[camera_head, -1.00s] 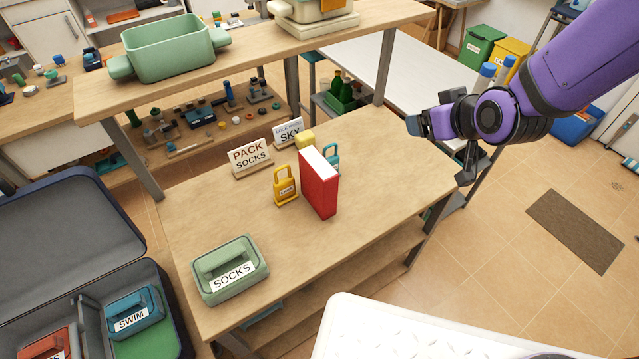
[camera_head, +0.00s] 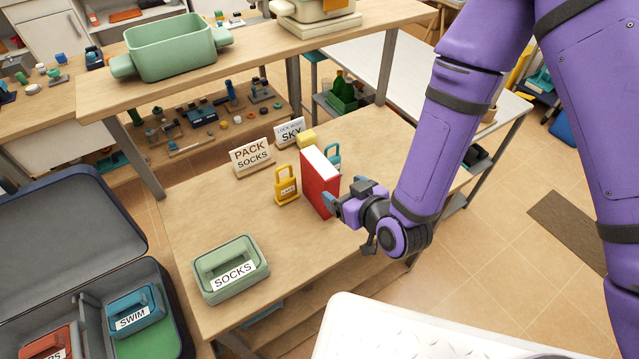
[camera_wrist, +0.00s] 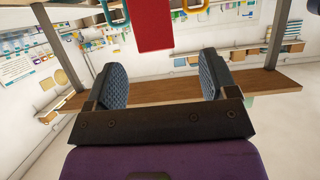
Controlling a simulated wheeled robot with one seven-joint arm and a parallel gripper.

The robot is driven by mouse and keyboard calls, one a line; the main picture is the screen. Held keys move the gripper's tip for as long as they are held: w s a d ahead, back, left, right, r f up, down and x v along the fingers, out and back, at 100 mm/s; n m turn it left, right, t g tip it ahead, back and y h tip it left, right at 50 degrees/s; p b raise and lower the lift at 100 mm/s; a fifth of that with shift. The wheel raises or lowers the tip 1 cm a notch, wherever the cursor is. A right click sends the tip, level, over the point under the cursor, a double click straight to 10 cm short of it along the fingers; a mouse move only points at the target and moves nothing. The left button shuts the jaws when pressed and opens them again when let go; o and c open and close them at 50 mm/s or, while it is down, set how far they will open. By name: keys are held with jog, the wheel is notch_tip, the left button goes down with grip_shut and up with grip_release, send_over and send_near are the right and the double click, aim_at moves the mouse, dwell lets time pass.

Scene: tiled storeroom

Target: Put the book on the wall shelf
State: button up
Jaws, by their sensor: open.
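The red book (camera_head: 319,184) stands upright on the wooden table, white page edges facing up. My gripper (camera_head: 341,203) is open and empty, just right of and in front of the book. In the wrist view, the book (camera_wrist: 153,22) shows at the top, beyond the open fingers (camera_wrist: 162,82) and not between them. A raised wooden shelf (camera_head: 250,50) runs behind and above the table.
A yellow padlock (camera_head: 286,187) stands left of the book, with a teal padlock (camera_head: 334,153) and yellow block (camera_head: 308,137) behind. Signs (camera_head: 251,157), a green SOCKS box (camera_head: 231,268) and an open suitcase (camera_head: 163,275) are further left. A green bin (camera_head: 172,50) occupies the shelf's left; its middle is clear.

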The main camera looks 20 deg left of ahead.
aim_at(326, 175)
jog(key=x, duration=0.9)
jog(key=shift+w+d+f, duration=0.15)
jog(key=shift+w, duration=0.15)
jog(key=c, duration=1.4)
grip_shut()
